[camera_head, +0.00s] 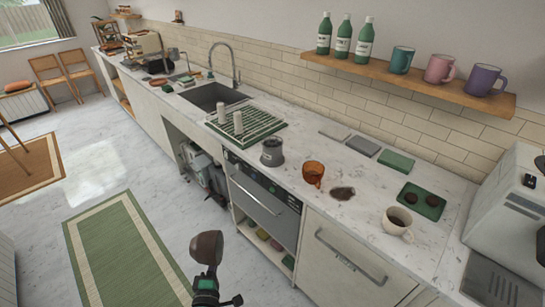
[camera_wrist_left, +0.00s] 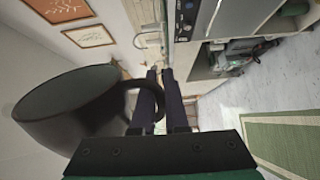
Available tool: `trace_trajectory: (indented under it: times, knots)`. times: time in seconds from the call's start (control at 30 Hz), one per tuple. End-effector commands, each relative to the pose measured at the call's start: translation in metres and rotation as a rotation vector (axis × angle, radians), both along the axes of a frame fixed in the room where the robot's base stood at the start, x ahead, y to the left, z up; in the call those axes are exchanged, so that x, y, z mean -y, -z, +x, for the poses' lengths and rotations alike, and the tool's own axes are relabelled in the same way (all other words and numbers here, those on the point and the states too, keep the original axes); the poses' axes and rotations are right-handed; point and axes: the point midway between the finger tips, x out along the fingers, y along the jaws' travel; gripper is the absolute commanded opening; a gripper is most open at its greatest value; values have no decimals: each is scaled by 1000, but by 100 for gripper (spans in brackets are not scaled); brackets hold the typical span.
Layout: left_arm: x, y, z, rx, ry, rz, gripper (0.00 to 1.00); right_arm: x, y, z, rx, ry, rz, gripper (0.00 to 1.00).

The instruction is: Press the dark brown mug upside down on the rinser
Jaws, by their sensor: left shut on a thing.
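The dark brown mug (camera_head: 207,246) is held in my left gripper (camera_head: 205,283), low in the head view, in front of the counter and over the floor. In the left wrist view the mug (camera_wrist_left: 70,112) fills the left side, its handle at the fingers of my left gripper (camera_wrist_left: 160,78). The gripper is shut on the handle. The mug looks tilted; its exact angle is hard to tell in the head view. I cannot make out the rinser for certain in either view. My right gripper is not in view.
A green rug (camera_head: 125,255) lies on open floor.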

Motion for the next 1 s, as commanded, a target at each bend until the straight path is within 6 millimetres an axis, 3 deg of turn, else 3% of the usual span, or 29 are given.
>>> trace_trajectory:
  times: [0.23, 0.5, 0.77, 1.0]
  knots:
    - [0, -3, 1, 1, -2, 462, 0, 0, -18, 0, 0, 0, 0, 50]
    - [0, -1, 0, 2, -2, 520, 0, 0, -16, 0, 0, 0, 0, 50]
    - [0, -1, 0, 0, -3, 996, 0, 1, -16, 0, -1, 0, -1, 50]
    - [0, -1, 0, 2, -2, 1031, 0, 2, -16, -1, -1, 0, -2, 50]
